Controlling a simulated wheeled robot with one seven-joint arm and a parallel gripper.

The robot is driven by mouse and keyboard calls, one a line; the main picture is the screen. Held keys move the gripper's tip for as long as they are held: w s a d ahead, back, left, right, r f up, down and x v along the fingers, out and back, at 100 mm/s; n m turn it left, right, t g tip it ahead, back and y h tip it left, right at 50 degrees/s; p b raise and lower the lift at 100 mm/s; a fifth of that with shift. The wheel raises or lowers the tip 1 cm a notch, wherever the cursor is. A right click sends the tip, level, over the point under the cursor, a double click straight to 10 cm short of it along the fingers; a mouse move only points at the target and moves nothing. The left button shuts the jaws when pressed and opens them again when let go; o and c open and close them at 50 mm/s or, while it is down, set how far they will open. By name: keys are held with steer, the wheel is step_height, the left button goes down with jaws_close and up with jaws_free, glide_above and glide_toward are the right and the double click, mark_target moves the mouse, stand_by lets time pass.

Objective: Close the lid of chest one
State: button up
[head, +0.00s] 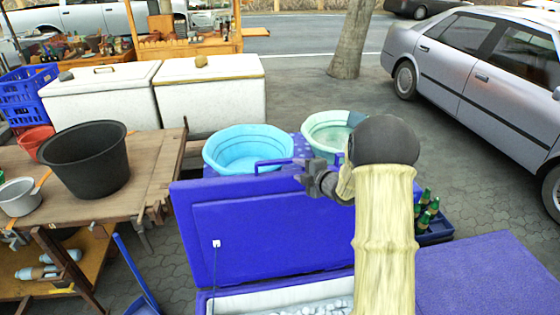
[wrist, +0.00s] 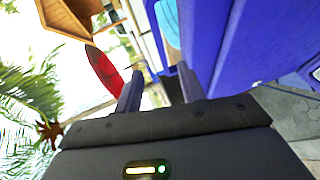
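A blue chest with its lid raised is in the lower middle of the head view; the chest's lid (head: 265,235) stands tilted up, inner side toward me. The chest's white inner rim (head: 235,302) and pale ice-like contents (head: 318,308) show below it. My gripper (head: 285,168) is at the lid's top edge, right of its middle. Its fingers point left, and I cannot tell whether they touch the lid. In the wrist view my gripper (wrist: 158,88) has its fingers apart with nothing clearly between them. Blue surfaces (wrist: 235,45) lie to their right. My arm hides the chest's right part.
A second blue chest top (head: 490,275) lies shut at the right. Two basins (head: 247,150) (head: 325,132) stand behind the lid. A crate with green bottles (head: 435,230) is behind my arm. A wooden table (head: 150,175) with a black tub (head: 85,160) stands left.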

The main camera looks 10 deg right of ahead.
mark_target(282, 162)
steer(key=p+x, duration=0.2)
steer(key=x, duration=1)
steer(key=shift+d, duration=0.1)
jaws_close()
